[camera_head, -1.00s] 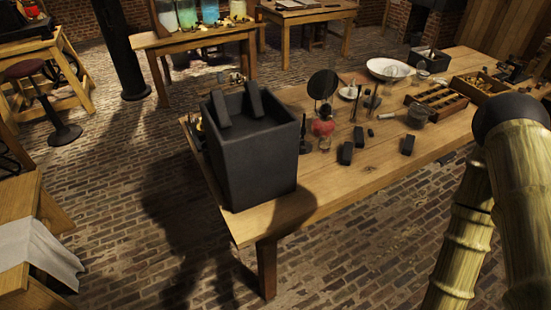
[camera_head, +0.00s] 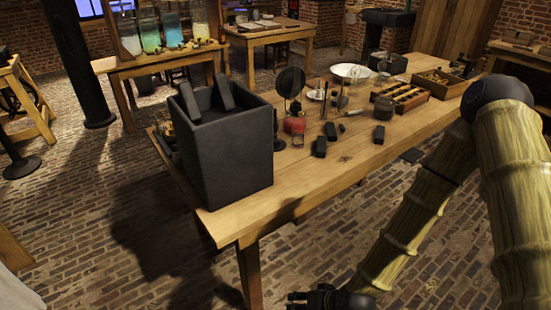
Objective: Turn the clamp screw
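I cannot make out a clamp screw for certain in this view. A large dark open box (camera_head: 225,150) stands on the near left end of the wooden table (camera_head: 235,215), with two dark blocks (camera_head: 224,92) leaning up at its top. A small brass-coloured part shows beside the box's left side, mostly hidden and too small to identify. Glass jars (camera_head: 151,33) with coloured liquid stand on a bench at the back left. My gripper (camera_head: 312,297) is at the bottom edge, in front of the table and apart from everything on it. It is partly cut off, and its opening is unclear.
Small dark blocks (camera_head: 319,147), a round dark disc on a stand (camera_head: 290,83), a red-filled flask (camera_head: 295,125), a white bowl (camera_head: 350,71) and a compartmented wooden tray (camera_head: 401,97) crowd the table's middle and far side. The table's near edge is mostly clear. Brick floor lies open in front.

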